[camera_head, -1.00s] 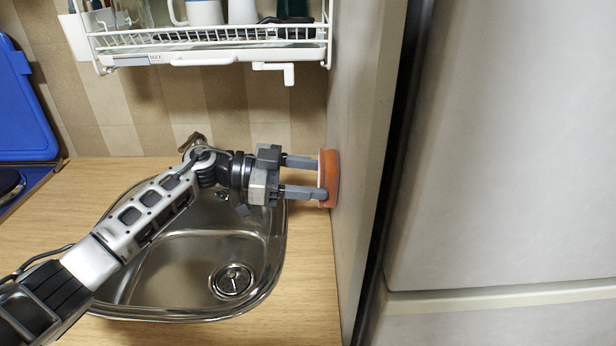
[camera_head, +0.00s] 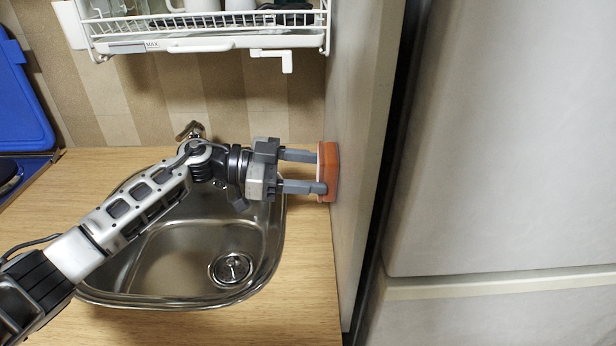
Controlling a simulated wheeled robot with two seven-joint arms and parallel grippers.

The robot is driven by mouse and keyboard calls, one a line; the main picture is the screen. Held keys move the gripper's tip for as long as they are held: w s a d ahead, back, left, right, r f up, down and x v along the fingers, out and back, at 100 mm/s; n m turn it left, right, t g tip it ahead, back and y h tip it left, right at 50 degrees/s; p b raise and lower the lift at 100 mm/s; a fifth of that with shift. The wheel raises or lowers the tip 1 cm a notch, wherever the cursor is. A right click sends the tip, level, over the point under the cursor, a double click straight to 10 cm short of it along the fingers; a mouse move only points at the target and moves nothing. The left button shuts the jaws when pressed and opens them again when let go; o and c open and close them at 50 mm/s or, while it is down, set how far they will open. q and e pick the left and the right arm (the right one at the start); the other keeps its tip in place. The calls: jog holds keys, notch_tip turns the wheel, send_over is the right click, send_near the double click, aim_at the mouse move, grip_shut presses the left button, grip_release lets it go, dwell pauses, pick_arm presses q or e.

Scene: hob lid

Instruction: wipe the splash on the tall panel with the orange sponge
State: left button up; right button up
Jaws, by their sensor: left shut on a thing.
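My left gripper (camera_head: 318,172) reaches in from the left over the sink and is shut on the orange sponge (camera_head: 331,172). The sponge is orange with a pale strip on the gripper's side. Its far face appears to be against the tall panel (camera_head: 358,150), a grey upright board to the right of the sink. No splash shows on the part of the panel that I see; the sponge may cover it. My right gripper is not in view.
The steel sink (camera_head: 190,265) is set in the wooden worktop (camera_head: 305,290) below my left arm. A white dish rack (camera_head: 205,42) hangs above. A blue lid (camera_head: 22,105) stands over the hob at the left. A fridge (camera_head: 505,140) stands right of the panel.

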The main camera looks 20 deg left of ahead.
pick_arm(q)
jog(key=shift+w+a+r, duration=0.1)
jog(key=shift+w, duration=0.75)
jog(key=shift+f+v, duration=0.25)
jog(key=shift+v, duration=1.2)
jog(key=shift+f+v, duration=0.2)
jog(key=shift+v, duration=1.25)
jog(key=shift+a, duration=0.25)
jog(key=v, duration=0.2)
jog(key=shift+a+f, duration=0.25)
jog(key=shift+a, duration=0.15)
